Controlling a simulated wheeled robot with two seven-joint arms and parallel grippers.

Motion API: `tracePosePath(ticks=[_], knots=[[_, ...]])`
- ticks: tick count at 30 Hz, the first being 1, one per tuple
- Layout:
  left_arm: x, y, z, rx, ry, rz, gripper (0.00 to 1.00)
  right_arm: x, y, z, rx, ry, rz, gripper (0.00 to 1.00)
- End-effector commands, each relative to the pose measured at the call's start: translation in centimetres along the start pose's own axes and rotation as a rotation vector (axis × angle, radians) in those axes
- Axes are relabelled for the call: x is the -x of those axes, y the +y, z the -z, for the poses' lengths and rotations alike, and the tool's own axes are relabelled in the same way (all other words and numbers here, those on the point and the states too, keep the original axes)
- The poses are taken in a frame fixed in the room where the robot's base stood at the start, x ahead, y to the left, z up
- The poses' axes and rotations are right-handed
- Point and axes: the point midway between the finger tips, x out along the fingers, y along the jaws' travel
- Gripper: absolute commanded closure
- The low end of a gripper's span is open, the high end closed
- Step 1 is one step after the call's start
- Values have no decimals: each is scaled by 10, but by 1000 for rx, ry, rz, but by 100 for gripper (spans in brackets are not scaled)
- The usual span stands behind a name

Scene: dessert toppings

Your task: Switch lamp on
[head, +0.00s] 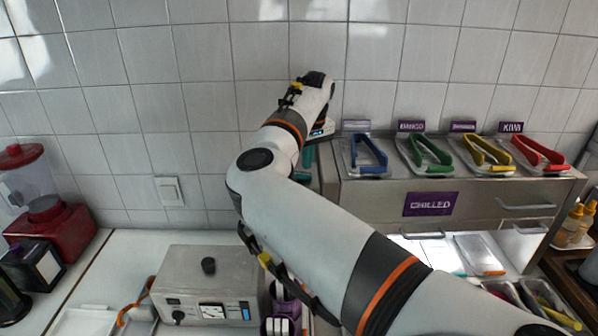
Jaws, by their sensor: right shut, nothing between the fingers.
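No lamp can be made out for certain in the head view. A white switch plate (169,192) is on the tiled wall at left, apart from my arm. My right arm crosses from the lower right to the back wall. My right gripper (322,130) is at its far end, by the left end of the chilled unit, shut and empty. It is small and partly hidden by my wrist, so what it touches cannot be told. My left gripper is out of view.
The steel chilled unit (377,208) holds trays with blue, green, yellow and red tongs. A metal box (208,269) with a knob and dial stands on the white counter (125,258). A red blender (59,233) is at left. Bottles (578,222) stand at right.

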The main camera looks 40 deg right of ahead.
Motion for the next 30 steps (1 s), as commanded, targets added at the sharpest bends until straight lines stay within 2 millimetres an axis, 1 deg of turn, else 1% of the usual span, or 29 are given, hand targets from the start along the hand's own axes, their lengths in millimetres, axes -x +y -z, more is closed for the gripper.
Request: tracePosePath(ticks=[1, 3, 18, 30], knots=[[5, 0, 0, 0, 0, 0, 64, 7, 0, -1, 0, -1, -1, 100], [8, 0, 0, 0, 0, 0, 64, 13, 0, -2, 0, -1, -1, 100], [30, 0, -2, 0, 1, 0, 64, 51, 0, -8, -1, 0, -1, 100], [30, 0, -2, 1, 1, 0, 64, 52, 0, -8, -1, 0, 0, 100]])
